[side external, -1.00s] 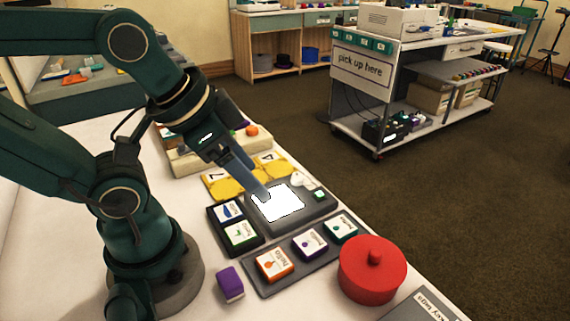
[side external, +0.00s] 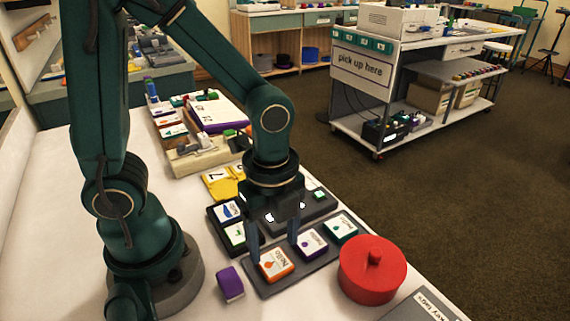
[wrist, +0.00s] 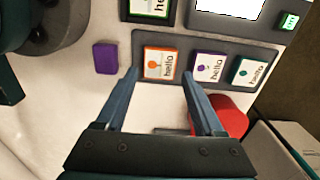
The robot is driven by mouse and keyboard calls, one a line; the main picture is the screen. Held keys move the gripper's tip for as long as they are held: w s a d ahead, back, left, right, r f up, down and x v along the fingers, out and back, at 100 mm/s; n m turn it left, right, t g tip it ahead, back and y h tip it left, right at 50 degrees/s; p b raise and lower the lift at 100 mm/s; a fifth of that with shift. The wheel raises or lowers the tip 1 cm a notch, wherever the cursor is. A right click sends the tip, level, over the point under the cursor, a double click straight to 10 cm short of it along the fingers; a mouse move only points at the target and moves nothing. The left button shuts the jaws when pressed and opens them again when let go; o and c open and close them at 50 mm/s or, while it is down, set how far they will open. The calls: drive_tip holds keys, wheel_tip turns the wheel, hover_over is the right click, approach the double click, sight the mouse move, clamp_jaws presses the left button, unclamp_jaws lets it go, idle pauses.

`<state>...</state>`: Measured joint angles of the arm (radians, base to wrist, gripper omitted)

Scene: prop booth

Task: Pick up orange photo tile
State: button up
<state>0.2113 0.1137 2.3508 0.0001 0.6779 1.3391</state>
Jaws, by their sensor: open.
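The orange photo tile (side external: 276,264) lies on a dark grey tray (side external: 262,287), at its left end. It has an orange rim and a white face with "hello" and an orange mark. My gripper (side external: 274,253) is open, pointing down, with its fingers apart around the tile's area in the side view. In the wrist view the orange tile (wrist: 160,63) shows ahead of and between the two fingertips (wrist: 160,76). Nothing is between the fingers' inner faces that I can see gripped. Whether the fingertips touch the tile or tray cannot be told.
A purple tile (side external: 311,243) and a green tile (side external: 340,227) share the tray. A loose purple block (side external: 230,284) lies to its left. A red lidded pot (side external: 372,270) stands at its right. Behind are more tiles (side external: 228,211) and a grey device (side external: 318,205).

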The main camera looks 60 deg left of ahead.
sight(274, 262)
drive_tip(key=shift+f, duration=2.05)
drive_tip(key=c, duration=1)
